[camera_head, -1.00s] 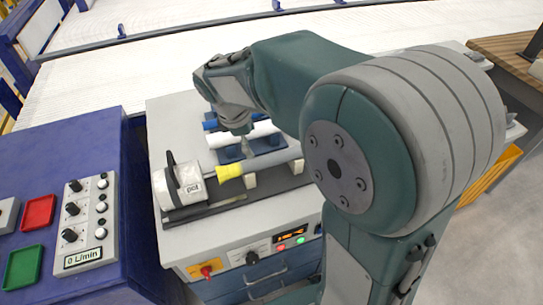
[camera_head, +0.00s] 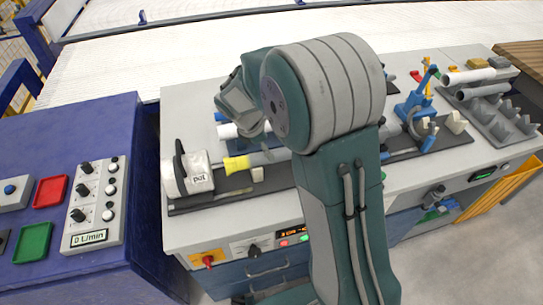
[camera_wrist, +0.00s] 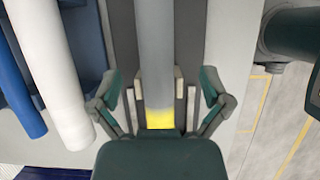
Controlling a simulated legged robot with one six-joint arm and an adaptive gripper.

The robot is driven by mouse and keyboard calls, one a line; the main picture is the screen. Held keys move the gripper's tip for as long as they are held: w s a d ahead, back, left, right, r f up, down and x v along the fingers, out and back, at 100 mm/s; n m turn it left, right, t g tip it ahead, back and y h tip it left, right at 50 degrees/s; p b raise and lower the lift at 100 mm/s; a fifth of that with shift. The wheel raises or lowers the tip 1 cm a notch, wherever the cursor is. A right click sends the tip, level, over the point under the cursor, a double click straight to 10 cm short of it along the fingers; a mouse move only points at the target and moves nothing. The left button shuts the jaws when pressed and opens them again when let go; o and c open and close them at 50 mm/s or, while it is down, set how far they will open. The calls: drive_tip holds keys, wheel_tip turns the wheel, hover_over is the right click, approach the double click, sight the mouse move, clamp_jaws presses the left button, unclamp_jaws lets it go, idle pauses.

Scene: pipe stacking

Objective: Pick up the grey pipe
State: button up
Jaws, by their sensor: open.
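The grey pipe (camera_wrist: 155,50) runs lengthwise down the middle of the wrist view, with a yellow section (camera_wrist: 160,118) close to my gripper's palm. My gripper (camera_wrist: 159,82) is open, with one finger on each side of the pipe and visible gaps between. Pale blocks flank the pipe there. In the head view, the grey pipe (camera_head: 268,157) lies on the bench fixture with its yellow section (camera_head: 237,164) to the left. My arm hides much of the pipe and my fingers there.
A white pipe (camera_wrist: 50,70) and a blue pipe (camera_wrist: 18,80) lie left of the grey pipe in the wrist view. A white "pot" unit (camera_head: 190,175) stands at the yellow end. A blue clamp device (camera_head: 418,100) and a pipe rack (camera_head: 500,118) stand to the right.

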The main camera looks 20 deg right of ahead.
sight(272, 152)
drive_tip(key=x, duration=0.5)
drive_tip(key=shift+w, duration=0.3)
drive_tip(key=shift+a, duration=0.1)
drive_tip(key=c, duration=0.4)
clamp_jaws()
